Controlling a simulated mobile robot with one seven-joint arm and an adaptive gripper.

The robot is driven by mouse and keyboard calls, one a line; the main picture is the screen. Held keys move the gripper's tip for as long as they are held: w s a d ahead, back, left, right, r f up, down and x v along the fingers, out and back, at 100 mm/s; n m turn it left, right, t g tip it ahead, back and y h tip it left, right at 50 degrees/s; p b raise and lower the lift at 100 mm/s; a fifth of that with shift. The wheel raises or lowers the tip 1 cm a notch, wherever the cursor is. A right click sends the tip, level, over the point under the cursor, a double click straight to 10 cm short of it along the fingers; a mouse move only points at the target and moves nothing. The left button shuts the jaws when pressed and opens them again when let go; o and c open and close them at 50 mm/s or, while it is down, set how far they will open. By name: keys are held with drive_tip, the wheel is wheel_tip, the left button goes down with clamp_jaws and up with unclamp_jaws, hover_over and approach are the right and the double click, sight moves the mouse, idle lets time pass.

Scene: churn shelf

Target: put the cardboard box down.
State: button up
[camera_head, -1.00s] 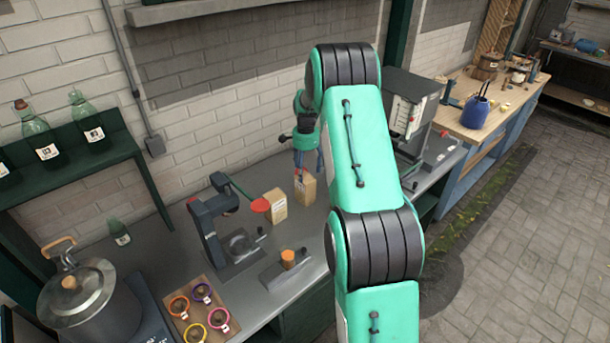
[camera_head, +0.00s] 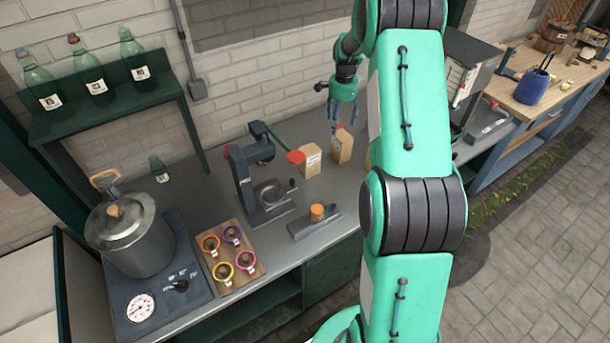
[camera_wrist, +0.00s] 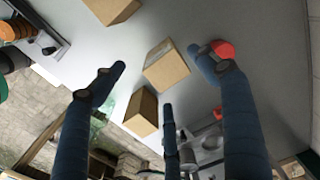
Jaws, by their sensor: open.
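A small brown cardboard box (camera_head: 342,147) stands upright on the grey counter (camera_head: 216,197), below my gripper (camera_head: 341,108). A second, similar box (camera_head: 310,161) stands close to its left. My gripper is open, its blue fingers spread above the first box. In the wrist view, one box (camera_wrist: 166,66) shows between the spread fingers and is not gripped. Two more boxes show there, one (camera_wrist: 141,113) near the middle finger and one (camera_wrist: 112,8) at the top edge. I cannot match each box between the views.
Left of the boxes stands a dark press (camera_head: 248,180) with a red disc (camera_head: 296,157) on its lever. In front are a small stand with an orange knob (camera_head: 317,211) and a wooden tray (camera_head: 238,284) of coloured rings. A grey machine (camera_head: 474,72) stands right, behind my arm.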

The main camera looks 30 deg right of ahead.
drive_tip(key=s+a+r+n+t, duration=0.1)
drive_tip(key=s+a+r+n, duration=0.45)
drive_tip(key=a+r, duration=0.75)
drive_tip(key=s+a+r+n+t, duration=0.25)
drive_tip(key=s+a+r, duration=0.55)
drive_tip(key=a+r, duration=0.55)
drive_tip(key=s+a+n, duration=0.3)
drive_tip(key=s+a, duration=0.2)
drive_tip(key=s, duration=0.3)
drive_tip(key=s+a+n+t, duration=0.1)
drive_tip(key=s+a+n, duration=0.2)
drive_tip(key=s, duration=0.6)
drive_tip(key=s+a+n+t, duration=0.1)
drive_tip(key=s+a+n, duration=0.2)
drive_tip(key=s+a, duration=0.4)
drive_tip(key=shift+s+a+r, duration=0.25)
drive_tip(key=shift+s+r, duration=0.15)
drive_tip(key=shift+s, duration=0.6)
wheel_tip(320, 180, down, 6)
drive_tip(key=b, duration=0.5)
drive_tip(key=shift+r+b, duration=0.2)
drive_tip(key=shift+b, duration=0.15)
